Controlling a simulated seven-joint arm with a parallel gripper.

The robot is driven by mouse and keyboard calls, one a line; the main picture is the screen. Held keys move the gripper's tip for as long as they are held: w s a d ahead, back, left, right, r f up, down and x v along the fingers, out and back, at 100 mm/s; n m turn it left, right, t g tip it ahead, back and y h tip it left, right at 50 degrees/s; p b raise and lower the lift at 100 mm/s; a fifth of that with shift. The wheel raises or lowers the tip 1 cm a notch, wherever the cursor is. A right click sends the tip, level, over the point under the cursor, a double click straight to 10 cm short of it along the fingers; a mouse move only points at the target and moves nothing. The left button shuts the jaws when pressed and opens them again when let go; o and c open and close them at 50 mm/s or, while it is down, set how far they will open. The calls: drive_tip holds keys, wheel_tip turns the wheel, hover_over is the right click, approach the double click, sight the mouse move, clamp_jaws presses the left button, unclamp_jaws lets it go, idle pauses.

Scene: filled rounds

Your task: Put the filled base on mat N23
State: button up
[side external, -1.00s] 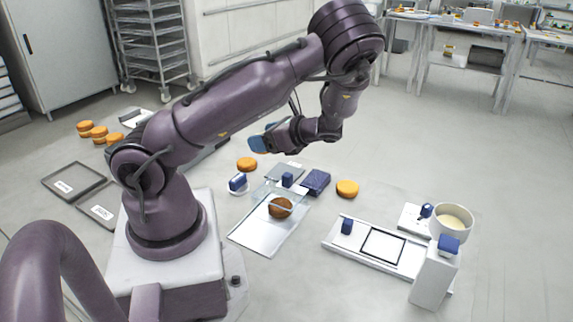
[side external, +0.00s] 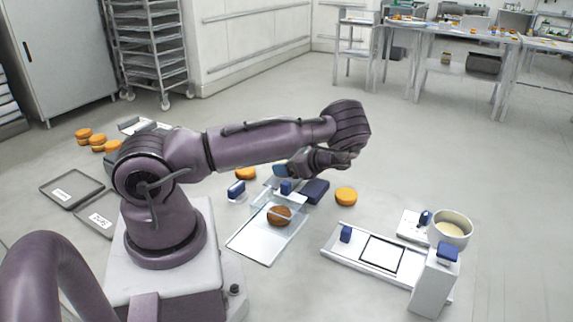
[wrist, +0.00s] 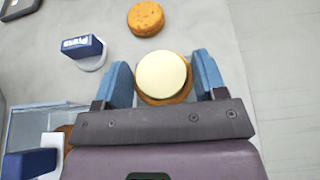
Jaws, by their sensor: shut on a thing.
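My gripper (wrist: 165,80) has blue fingers and is shut on the filled base (wrist: 163,77). The filled base is an orange-brown round with a pale cream disc on top, held between the fingertips in the wrist view. In the side view, my gripper (side external: 282,171) is low over the back of the work area, and the held base cannot be made out there. Two dark, flat mats (side external: 70,187) with white labels lie on the floor at the left. The labels are too small to read, so I cannot tell which one is N23.
A clear-covered station (side external: 262,240) holds a brown round. Loose orange rounds (side external: 345,196) (wrist: 146,18) lie nearby, beside a dark blue block (side external: 316,190). A white framed board (side external: 350,255), a cream-filled bowl (side external: 452,228) and a white post (side external: 432,283) stand at the right. Stacked rounds (side external: 84,135) are at the far left.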

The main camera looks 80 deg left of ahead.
drive_tip(key=shift+f, duration=0.15)
drive_tip(key=shift+f, duration=0.5)
drive_tip(key=o, duration=0.7)
